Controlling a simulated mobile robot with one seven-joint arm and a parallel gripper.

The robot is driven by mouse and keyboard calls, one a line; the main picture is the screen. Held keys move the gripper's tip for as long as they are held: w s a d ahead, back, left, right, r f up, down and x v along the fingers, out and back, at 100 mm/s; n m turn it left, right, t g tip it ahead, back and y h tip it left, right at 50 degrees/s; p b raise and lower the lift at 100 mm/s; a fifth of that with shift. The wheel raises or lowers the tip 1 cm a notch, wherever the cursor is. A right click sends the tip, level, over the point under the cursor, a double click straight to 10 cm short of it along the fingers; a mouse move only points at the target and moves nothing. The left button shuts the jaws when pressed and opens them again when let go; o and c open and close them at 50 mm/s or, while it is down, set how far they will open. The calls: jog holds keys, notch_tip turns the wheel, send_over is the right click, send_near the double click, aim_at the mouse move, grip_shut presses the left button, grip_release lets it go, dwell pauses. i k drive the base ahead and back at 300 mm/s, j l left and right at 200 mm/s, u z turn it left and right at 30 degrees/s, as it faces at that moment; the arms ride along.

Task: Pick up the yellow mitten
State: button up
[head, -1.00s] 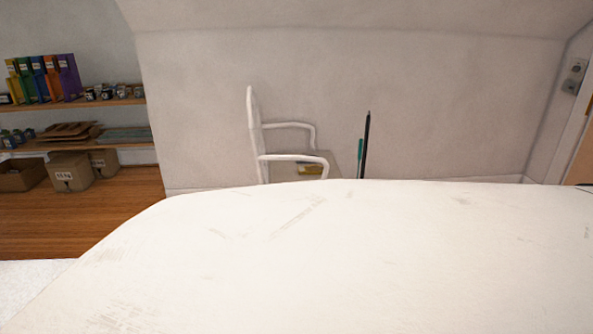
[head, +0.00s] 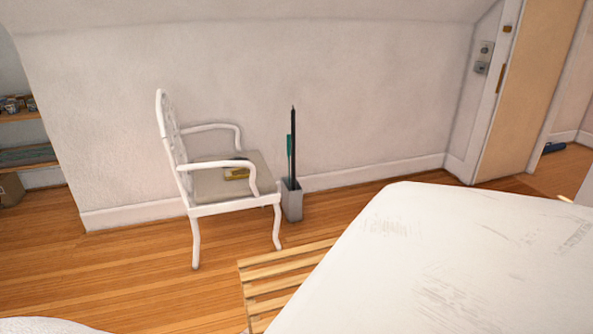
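A small yellow-brown thing (head: 236,173) lies on the seat of the white armchair (head: 205,210), partly behind the near armrest. It may be the yellow mitten, but it is too small to tell. No other yellow thing that looks like a mitten shows. My gripper is not in view.
A grey holder (head: 292,200) with a black and a green long thing stands right of the chair. A white mattress-like surface (head: 450,270) on wooden slats (head: 280,280) fills the lower right. Bare wooden floor (head: 130,265) lies left of the chair. A door (head: 525,90) is at the right.

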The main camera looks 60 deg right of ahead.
aim_at(241, 172)
jog(key=z, duration=1.4)
jog(key=i+l+z, duration=0.1)
jog(key=l+z, duration=0.25)
jog(key=i+l+z, duration=0.15)
jog(key=l+z, duration=0.2)
jog(key=l, duration=0.2)
jog(key=i+l+z, duration=0.15)
jog(key=l+z, duration=0.2)
jog(key=i+l+z, duration=0.5)
jog(key=l+z, duration=0.2)
jog(key=i+l, duration=0.15)
jog(key=i, duration=0.2)
jog(key=i+l, duration=0.15)
jog(key=i, duration=0.2)
jog(key=i+l, duration=0.15)
jog(key=i, duration=0.2)
jog(key=i+j+u, duration=0.1)
jog(key=i+u, duration=0.8)
jog(key=u, duration=0.15)
jog(key=i+u, duration=0.35)
jog(key=i, duration=0.2)
jog(key=i+u, duration=0.35)
jog(key=i, duration=0.15)
